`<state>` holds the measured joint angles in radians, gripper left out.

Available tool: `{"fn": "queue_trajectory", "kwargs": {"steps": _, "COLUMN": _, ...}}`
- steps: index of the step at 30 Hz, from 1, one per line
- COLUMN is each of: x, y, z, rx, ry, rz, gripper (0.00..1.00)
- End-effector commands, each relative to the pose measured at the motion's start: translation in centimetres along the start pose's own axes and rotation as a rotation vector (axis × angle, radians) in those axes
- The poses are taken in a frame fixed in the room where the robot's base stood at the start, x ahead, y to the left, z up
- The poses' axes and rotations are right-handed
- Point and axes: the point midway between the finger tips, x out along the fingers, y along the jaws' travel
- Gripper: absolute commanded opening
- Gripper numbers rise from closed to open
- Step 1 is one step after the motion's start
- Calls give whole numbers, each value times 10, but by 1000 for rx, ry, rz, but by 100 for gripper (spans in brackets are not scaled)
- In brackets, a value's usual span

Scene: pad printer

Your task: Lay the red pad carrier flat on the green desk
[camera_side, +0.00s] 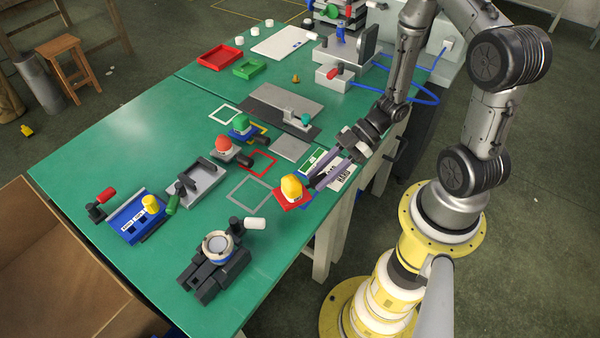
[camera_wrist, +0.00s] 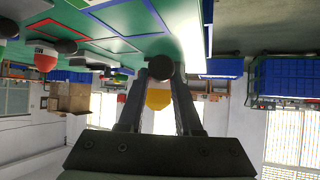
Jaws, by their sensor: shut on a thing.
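The red pad carrier (camera_side: 289,204) shows in the side view as a red plate under a yellow dome-shaped pad (camera_side: 291,186), near the desk's right edge. My gripper (camera_side: 312,184) reaches it from the right and is shut on it. In the wrist view my gripper (camera_wrist: 160,80) has a round black knob (camera_wrist: 160,68) between its fingers, with the yellow pad (camera_wrist: 158,98) beyond it. The red plate cannot be made out in the wrist view. The carrier looks tilted; its gap to the green desk (camera_side: 120,155) cannot be judged. A blue-marked patch lies partly hidden beside it.
An orange-red pad (camera_side: 222,143) and a green pad (camera_side: 240,121) on their carriers stand on the desk to the left. A red outline (camera_side: 258,163) and a larger pale outline (camera_side: 249,195) are bare. A dark clamp fixture (camera_side: 213,270) stands at the front.

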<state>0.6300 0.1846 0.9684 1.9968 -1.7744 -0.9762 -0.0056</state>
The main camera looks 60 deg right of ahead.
Motion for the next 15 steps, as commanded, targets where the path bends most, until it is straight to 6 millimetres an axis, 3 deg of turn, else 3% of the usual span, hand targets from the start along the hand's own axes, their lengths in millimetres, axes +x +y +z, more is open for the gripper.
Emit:
{"fn": "queue_trajectory", "kwargs": {"steps": 5, "x": -6, "y": -7, "z": 5, "rx": -18, "ry": 0, "rz": -22, "gripper": 0}}
{"fn": "queue_trajectory", "kwargs": {"steps": 15, "x": 9, "y": -7, "z": 27, "rx": -19, "ry": -1, "rz": -25, "gripper": 0}}
